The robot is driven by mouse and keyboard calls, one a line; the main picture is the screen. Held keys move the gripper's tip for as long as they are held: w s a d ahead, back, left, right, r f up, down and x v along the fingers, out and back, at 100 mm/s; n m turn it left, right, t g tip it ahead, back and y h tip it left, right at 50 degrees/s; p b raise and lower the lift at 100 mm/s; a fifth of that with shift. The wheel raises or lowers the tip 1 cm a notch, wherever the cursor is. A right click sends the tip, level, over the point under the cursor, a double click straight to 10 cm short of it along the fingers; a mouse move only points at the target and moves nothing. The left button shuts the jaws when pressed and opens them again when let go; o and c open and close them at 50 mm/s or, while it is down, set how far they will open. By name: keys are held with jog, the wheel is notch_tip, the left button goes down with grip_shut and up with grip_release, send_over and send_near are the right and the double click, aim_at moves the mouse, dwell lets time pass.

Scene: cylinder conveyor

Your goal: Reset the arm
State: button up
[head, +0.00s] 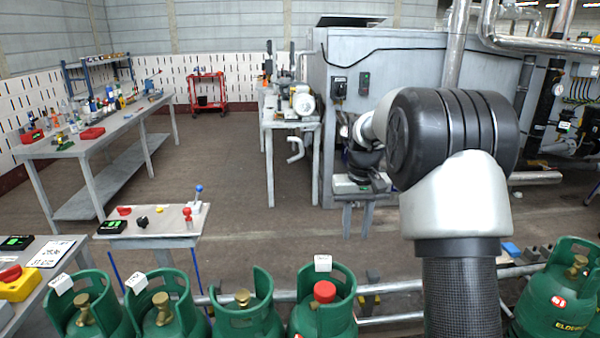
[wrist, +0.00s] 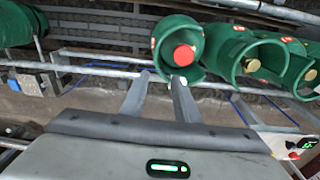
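My arm rises in front of the head camera, with its black and white elbow at right of centre. My gripper (head: 357,222) hangs beyond it, fingers pointing down, above and behind the row of cylinders. In the wrist view my gripper (wrist: 160,82) shows two grey fingers apart with nothing between them. A green gas cylinder with a red cap (head: 324,292) stands in the front row; its red cap also shows in the wrist view (wrist: 184,55), just past the fingertips and apart from them. Part of my forearm is hidden behind the elbow.
Several green cylinders with brass valves (head: 243,298) line the rail (head: 390,288), with more at right (head: 566,285). A small control table (head: 165,222) stands at left. A long workbench (head: 100,138) and a red cart (head: 207,92) stand farther back. Open floor lies between.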

jog(key=s+a+r+t, duration=0.2)
jog(key=s+a+r, duration=0.2)
jog(key=s+r, duration=1.05)
jog(key=s+a+f+t, duration=0.2)
jog(key=s+f+t, duration=0.1)
jog(key=s, duration=1.4)
notch_tip(320, 180, up, 13)
jog(key=p, duration=1.3)
jog(key=shift+s+a+f, duration=0.15)
jog(key=shift+s, duration=0.2)
